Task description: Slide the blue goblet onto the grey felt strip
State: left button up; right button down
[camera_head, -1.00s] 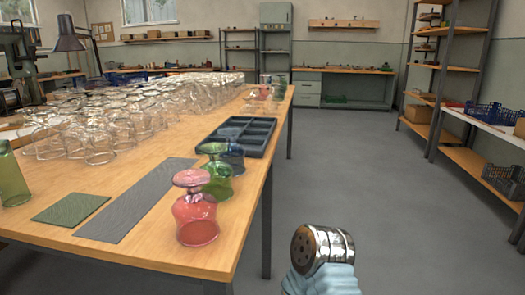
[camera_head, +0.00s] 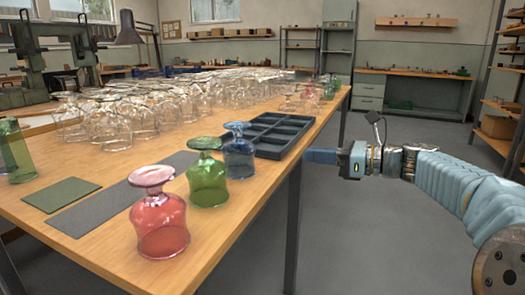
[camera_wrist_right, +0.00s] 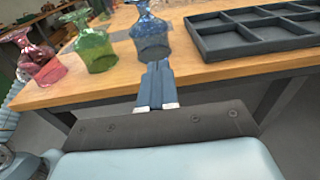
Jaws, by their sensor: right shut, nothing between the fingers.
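The blue goblet (camera_head: 239,152) stands upside down near the table's right edge, beside the dark compartment tray. In the right wrist view the blue goblet (camera_wrist_right: 151,38) is just beyond my fingertips. The grey felt strip (camera_head: 110,203) lies flat on the table, left of the coloured goblets. My right gripper (camera_head: 308,156) is shut and empty, off the table's right edge, pointing left toward the blue goblet with a gap between. Its closed fingers also show in the right wrist view (camera_wrist_right: 157,72). My left gripper is not in view.
A green goblet (camera_head: 207,178) and a red goblet (camera_head: 160,220) stand between the blue goblet and the near edge. The dark tray (camera_head: 261,150) is behind the blue goblet. A green mat (camera_head: 60,194) and many clear glasses (camera_head: 125,115) lie further left.

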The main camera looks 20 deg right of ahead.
notch_tip(320, 180, up, 4)
jog(key=s+r, duration=0.1)
jog(key=s, duration=0.1)
send_near(250, 129)
jog(key=shift+t+y, duration=0.3)
jog(key=shift+y, duration=0.1)
jog(key=x, duration=0.4)
jog(key=f+x, duration=0.1)
jog(key=x, duration=0.1)
jog(key=shift+w+a, duration=0.2)
jog(key=shift+w, duration=0.15)
jog(key=shift+w+a+r, duration=0.15)
jog(key=shift+w+a, duration=0.05)
jog(key=shift+a, duration=0.05)
jog(key=p+x, duration=0.5)
jog(key=x, duration=0.5)
jog(key=shift+w+a+f, duration=0.25)
jog(key=shift+w+a, duration=0.05)
